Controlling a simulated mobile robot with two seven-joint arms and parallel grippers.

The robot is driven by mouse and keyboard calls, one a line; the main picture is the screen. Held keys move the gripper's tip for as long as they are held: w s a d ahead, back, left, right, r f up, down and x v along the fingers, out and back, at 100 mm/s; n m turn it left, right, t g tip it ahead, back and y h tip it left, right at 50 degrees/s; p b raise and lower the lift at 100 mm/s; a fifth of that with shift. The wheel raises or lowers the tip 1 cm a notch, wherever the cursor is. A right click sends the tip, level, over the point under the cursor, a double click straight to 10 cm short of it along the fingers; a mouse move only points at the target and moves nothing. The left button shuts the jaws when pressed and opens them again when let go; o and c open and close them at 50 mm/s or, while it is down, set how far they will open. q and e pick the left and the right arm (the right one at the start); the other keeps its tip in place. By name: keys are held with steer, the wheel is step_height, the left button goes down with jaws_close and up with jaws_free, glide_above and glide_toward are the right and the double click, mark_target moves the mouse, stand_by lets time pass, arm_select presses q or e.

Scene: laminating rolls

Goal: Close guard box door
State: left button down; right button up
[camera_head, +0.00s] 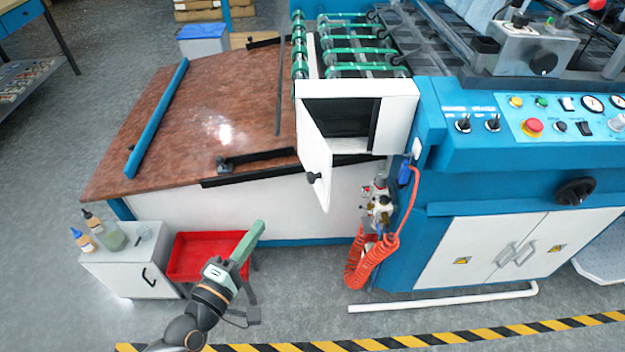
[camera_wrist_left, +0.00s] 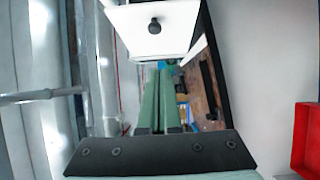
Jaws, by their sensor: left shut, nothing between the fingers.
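The white guard box (camera_head: 398,108) is mounted at the left end of the blue machine, with a dark opening at its front. Its white door (camera_head: 314,150) stands open, swung out toward the left front, with a black knob on it. The door and its knob also show at the top of the left wrist view (camera_wrist_left: 178,38). My left gripper (camera_head: 258,228) has its green fingers shut and empty, low and to the left of the door, apart from it in the head view. The fingers also show in the left wrist view (camera_wrist_left: 159,72), pointing below the knob. My right gripper is out of view.
A brown sloping table (camera_head: 200,110) lies left of the box. A red tray (camera_head: 195,255) and a small white cabinet (camera_head: 125,270) with bottles stand near my left arm. A coiled orange hose (camera_head: 370,262) hangs below the box.

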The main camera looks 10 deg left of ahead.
arm_select(q)
steer(key=d+p+x, duration=0.1)
steer(key=d+x, duration=0.1)
steer(key=x, duration=1.1)
steer(key=shift+s+d+r, duration=0.2)
steer(key=shift+d+r, duration=0.05)
steer(key=shift+d, duration=0.05)
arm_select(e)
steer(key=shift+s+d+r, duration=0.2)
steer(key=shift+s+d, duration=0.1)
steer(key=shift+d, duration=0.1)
arm_select(q)
steer(key=shift+d+n+y+p, duration=0.15)
steer(key=shift+n+y+p, duration=0.15)
steer(key=shift+n, duration=0.1)
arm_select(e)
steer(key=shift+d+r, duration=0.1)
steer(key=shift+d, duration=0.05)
